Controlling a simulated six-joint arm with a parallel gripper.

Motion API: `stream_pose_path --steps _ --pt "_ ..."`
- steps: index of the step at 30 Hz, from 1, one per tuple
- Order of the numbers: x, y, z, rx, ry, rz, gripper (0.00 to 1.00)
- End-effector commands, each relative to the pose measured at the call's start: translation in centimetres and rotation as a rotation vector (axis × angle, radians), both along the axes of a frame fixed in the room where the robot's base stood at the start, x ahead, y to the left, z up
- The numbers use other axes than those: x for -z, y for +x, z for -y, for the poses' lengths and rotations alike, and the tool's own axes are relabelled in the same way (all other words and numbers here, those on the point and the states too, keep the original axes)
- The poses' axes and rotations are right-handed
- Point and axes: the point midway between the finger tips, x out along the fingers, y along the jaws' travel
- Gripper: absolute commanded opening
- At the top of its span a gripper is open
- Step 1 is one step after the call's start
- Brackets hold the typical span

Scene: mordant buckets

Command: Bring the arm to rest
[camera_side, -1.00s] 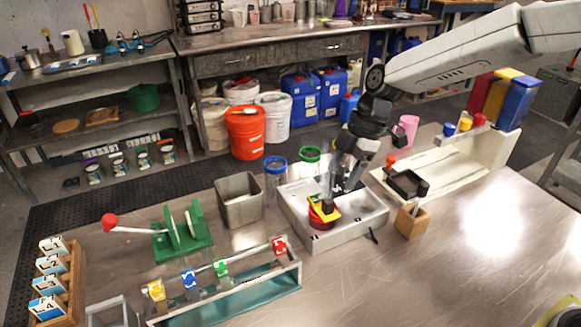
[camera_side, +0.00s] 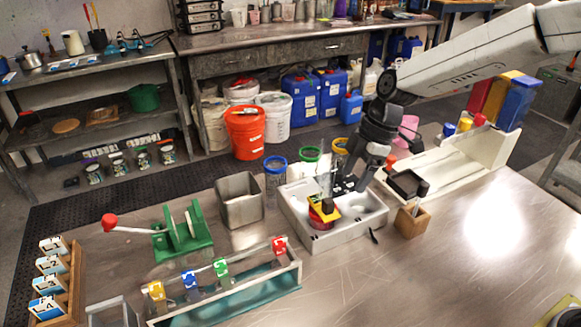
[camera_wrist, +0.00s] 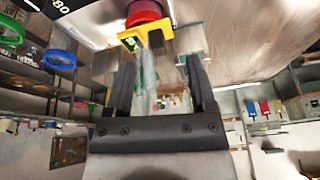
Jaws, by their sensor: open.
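My gripper (camera_side: 343,184) is open over the white two-well tray (camera_side: 343,236), tilted, beside and just behind a red round piece (camera_side: 318,219) with a yellow tag (camera_side: 322,206) and a dark top. The red piece sits in the tray's left well; the right well looks empty. In the wrist view, my gripper (camera_wrist: 160,75) has its two dark fingers apart. The red piece (camera_wrist: 146,12) and yellow tag (camera_wrist: 143,36) show beyond the fingertips. Pale, see-through shapes appear between the fingers; I cannot tell what they are.
A grey metal bin (camera_side: 240,201) and jars with blue (camera_side: 275,178), green (camera_side: 311,155) and yellow rims stand around the tray. A wooden block (camera_side: 411,221) stands to its right, a long white tray (camera_side: 445,160) behind that.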

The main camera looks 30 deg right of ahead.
Motion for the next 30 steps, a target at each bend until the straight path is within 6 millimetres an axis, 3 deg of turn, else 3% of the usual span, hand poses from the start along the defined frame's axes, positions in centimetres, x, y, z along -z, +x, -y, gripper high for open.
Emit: stream_pose_path --steps 15,30 --pt "2.7 -6.6 7.1 0.671 -0.133 -0.071 0.71" --pt "5.0 -13.8 11.8 1.268 -0.124 -0.068 0.71"
